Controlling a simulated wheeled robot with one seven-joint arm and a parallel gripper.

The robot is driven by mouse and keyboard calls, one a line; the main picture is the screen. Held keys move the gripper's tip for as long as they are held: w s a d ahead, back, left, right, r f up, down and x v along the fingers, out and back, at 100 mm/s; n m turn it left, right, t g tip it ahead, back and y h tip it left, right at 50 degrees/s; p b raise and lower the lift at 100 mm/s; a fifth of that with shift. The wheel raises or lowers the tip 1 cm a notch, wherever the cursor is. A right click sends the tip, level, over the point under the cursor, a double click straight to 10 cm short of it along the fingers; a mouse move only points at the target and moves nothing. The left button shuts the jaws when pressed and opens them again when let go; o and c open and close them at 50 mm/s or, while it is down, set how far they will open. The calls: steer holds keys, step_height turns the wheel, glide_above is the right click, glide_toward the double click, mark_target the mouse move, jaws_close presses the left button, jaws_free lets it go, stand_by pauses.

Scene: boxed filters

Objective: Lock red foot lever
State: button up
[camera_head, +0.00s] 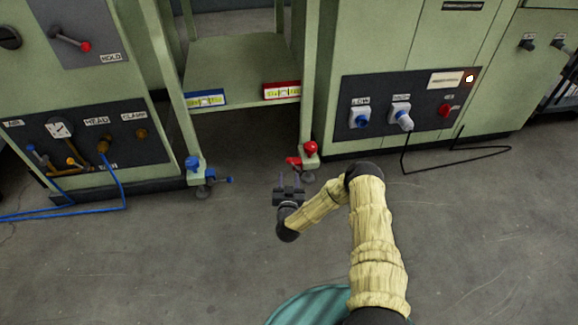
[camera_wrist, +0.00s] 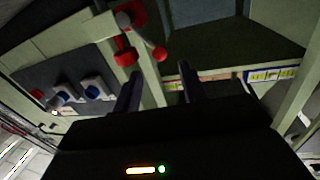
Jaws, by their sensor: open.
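The red foot lever (camera_head: 293,161) sticks out to the left, low on the right front leg of the green stand, below a red knob (camera_head: 310,149). My gripper (camera_head: 290,178) is open and empty, in front of and slightly below the lever in the head view. In the wrist view, the open fingers (camera_wrist: 160,70) point toward the leg. Red parts of the leg's foot (camera_wrist: 125,56) show just beyond and above the left finger, with a round red end (camera_wrist: 160,53) between the fingertips. No contact is visible.
A blue knob (camera_head: 192,162) and blue lever (camera_head: 224,180) sit on the stand's left leg. A black cable (camera_head: 460,171) lies at right. The floor in front is clear.

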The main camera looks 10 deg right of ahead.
mark_target(289, 160)
steer(key=w+b, duration=0.1)
steer(key=w, duration=0.2)
steer(key=w+d+b, duration=0.1)
steer(key=w+b, duration=0.1)
steer(key=w, duration=0.1)
steer(key=w+b, duration=0.2)
steer(key=w, duration=0.1)
steer(key=shift+w+d, duration=0.1)
steer(key=shift+d, duration=0.3)
jaws_close()
